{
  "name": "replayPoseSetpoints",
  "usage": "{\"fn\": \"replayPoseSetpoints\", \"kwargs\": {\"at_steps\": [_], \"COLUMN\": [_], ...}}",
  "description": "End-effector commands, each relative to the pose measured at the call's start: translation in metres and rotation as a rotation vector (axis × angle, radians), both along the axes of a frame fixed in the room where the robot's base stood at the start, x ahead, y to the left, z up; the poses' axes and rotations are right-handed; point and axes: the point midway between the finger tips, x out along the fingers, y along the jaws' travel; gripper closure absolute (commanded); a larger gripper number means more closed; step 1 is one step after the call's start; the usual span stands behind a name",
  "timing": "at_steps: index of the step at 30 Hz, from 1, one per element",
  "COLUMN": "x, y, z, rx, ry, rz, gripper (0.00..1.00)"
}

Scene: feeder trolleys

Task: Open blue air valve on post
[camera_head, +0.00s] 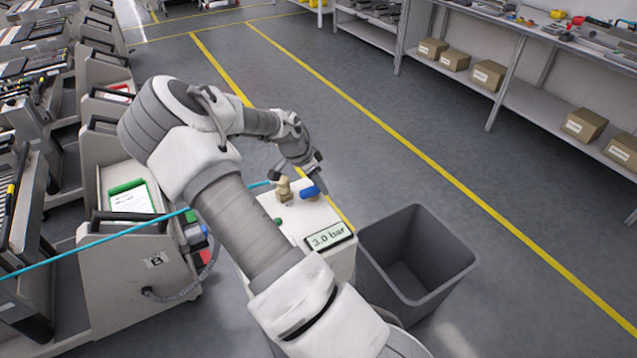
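The blue air valve handle (310,193) sits on top of a pale post (309,217), beside a brass-coloured fitting (284,189). A blue hose (115,234) runs from the left behind my arm to the fitting. The post carries a display (329,236) reading 3.0 bar and a small green button or light (278,222). My gripper (316,178) points down just above and behind the blue handle. Its fingers are small and dark; I cannot tell whether they touch the handle or how far apart they are. My arm hides the post's left side.
An empty grey bin (415,262) stands right of the post. Feeder trolleys (130,275) crowd the left side, one with a green-topped card (130,196). Shelving with cardboard boxes (487,75) stands at the right. The floor between yellow lines is clear.

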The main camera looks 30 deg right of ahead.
Motion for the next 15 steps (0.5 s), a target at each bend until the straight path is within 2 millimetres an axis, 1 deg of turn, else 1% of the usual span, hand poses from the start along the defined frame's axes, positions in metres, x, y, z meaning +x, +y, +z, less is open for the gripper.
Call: {"fn": "replayPoseSetpoints", "kwargs": {"at_steps": [2, 11, 14, 15], "x": [0.0, 0.0, 0.001, 0.001], "y": [0.0, 0.0, 0.004, 0.005], "z": [0.0, 0.002, 0.01, 0.015], "rx": [0.0, 0.0, 0.0, 0.0], "ry": [0.0, -0.002, -0.004, -0.004], "rz": [-0.001, -0.001, -0.001, 0.0], "gripper": [0.45, 0.45, 0.45, 0.45]}}
